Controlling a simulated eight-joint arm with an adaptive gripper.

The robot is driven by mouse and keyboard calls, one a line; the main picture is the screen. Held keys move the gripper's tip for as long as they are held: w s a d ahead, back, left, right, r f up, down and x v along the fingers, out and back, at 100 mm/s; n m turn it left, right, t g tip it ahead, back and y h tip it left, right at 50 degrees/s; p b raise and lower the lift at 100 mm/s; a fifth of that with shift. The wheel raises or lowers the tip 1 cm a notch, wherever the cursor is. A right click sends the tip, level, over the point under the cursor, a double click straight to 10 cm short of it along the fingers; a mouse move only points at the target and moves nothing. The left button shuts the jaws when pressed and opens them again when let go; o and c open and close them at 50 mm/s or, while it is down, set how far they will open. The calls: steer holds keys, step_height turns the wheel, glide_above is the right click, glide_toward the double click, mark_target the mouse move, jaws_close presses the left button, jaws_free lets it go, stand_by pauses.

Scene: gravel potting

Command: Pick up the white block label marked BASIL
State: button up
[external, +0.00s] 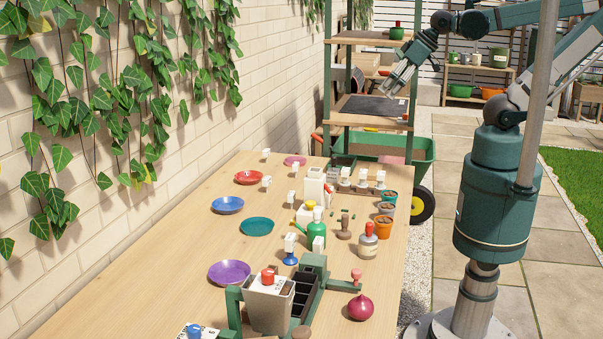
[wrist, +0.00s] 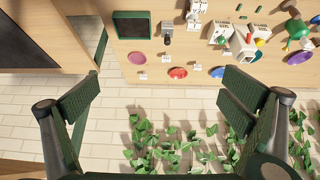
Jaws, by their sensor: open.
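Several small white block labels stand on the table: one near the far edge (external: 266,153), one by the red saucer (external: 266,182), one farther right (external: 292,196), and more in a wooden rack (external: 362,184). In the wrist view, small white labels lie near the saucers, one of them at the left (wrist: 142,76). The lettering is too small to read, so I cannot tell which is BASIL. My gripper (external: 388,88) is open and empty, high beyond the far right end of the table. Its spread fingers (wrist: 160,95) show in the wrist view.
Saucers in red (external: 248,177), blue (external: 228,204), teal (external: 257,226) and purple (external: 229,272) line the wall side. A green shelf unit (external: 366,103) stands near my gripper.

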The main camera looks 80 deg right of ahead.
stand_by(0.3)
steer(key=c, duration=2.6)
